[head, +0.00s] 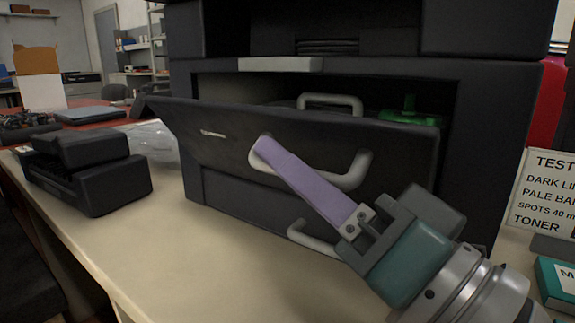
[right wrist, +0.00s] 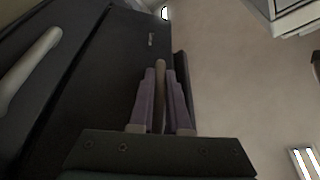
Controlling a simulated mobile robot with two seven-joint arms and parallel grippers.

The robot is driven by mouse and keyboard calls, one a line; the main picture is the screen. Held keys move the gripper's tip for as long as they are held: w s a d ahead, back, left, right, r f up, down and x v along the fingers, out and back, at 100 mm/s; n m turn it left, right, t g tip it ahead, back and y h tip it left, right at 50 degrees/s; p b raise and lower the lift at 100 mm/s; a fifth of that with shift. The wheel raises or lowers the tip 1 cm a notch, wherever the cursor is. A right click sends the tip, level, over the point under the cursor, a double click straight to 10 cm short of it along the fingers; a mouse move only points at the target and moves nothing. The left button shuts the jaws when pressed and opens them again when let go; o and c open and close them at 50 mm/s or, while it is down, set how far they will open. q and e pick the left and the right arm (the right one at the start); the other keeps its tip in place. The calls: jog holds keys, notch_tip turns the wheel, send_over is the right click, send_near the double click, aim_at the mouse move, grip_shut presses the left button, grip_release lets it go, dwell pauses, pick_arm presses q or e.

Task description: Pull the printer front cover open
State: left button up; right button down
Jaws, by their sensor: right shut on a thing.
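The dark printer (head: 490,110) stands on the table. Its front cover (head: 215,150) is tilted outward at the top, and a dark cavity shows behind it. The cover has a pale curved handle (head: 355,172). My right gripper (head: 262,150) reaches in from the lower right, its purple fingers at the handle's left part. In the right wrist view, its two fingers (right wrist: 162,90) are shut on the handle bar (right wrist: 159,95), with the dark cover to the left. Inside the opening are a grey handle (head: 332,100) and a green part (head: 405,112). My left gripper is not in view.
A black cartridge-like unit (head: 85,170) sits on the table at the left. A sign with toner notes (head: 545,195) and a teal box (head: 557,280) are at the right. The table (head: 150,250) in front of the printer is clear. A lower pale handle (head: 308,238) is below the cover.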

dwell(0.4)
jog(key=c, duration=0.9)
grip_release()
jog(key=v, duration=1)
jog(key=shift+p, duration=0.4)
